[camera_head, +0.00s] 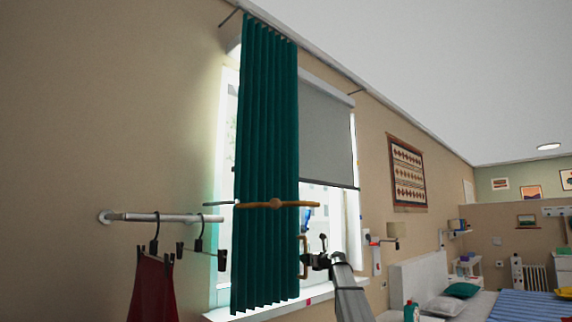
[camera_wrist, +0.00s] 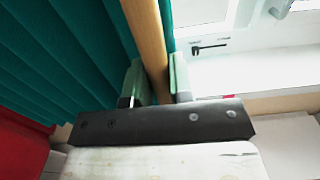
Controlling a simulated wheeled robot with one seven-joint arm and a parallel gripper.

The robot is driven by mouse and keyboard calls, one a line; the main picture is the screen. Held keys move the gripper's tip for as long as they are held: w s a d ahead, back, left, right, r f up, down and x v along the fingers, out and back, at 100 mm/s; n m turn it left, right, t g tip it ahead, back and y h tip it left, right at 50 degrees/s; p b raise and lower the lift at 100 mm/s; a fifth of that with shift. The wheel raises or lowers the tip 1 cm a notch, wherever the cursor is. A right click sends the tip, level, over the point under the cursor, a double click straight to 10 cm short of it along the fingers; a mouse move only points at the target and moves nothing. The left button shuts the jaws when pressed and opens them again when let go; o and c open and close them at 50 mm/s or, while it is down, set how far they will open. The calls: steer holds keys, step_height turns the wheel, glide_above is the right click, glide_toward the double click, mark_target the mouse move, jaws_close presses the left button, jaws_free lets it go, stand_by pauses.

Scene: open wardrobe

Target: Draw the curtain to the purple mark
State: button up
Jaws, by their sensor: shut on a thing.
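The green curtain (camera_head: 268,150) hangs in pleats from a rod over the left part of the window. It also fills the left of the wrist view (camera_wrist: 70,50). A wooden handle (camera_head: 303,256) stands upright at the curtain's right edge. My gripper (camera_head: 308,261) is at this handle; in the wrist view its fingers (camera_wrist: 158,84) are shut on the wooden handle (camera_wrist: 148,40), beside the curtain. A small pinkish mark (camera_head: 308,301) is on the window sill; I cannot tell whether it is the purple mark.
A horizontal wooden bar (camera_head: 276,204) crosses in front of the curtain. A grey blind (camera_head: 328,130) covers the upper window on the right. At left, a wall rail (camera_head: 165,217) holds clip hangers and a dark red cloth (camera_head: 153,290). A bed with pillows (camera_head: 445,305) stands at right.

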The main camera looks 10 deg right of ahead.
steer(key=shift+w+d, duration=0.3)
steer(key=shift+d, duration=0.15)
steer(key=shift+w+d, duration=0.1)
steer(key=w+d, duration=0.4)
steer(key=d, duration=0.2)
steer(key=shift+w+d, duration=0.15)
steer(key=shift+w, duration=0.15)
stand_by(0.4)
steer(key=shift+d, duration=0.1)
steer(key=w+d, duration=0.4)
steer(key=d, duration=0.2)
steer(key=shift+w+d, duration=0.15)
steer(key=shift+w, duration=0.2)
stand_by(0.4)
steer(key=w+d, duration=0.4)
steer(key=d, duration=0.2)
steer(key=shift+w+d, duration=0.2)
steer(key=shift+w, duration=0.15)
stand_by(0.6)
steer(key=w+d, duration=0.4)
steer(key=d, duration=0.2)
steer(key=shift+w+d, duration=0.25)
steer(key=shift+w, duration=0.1)
stand_by(0.5)
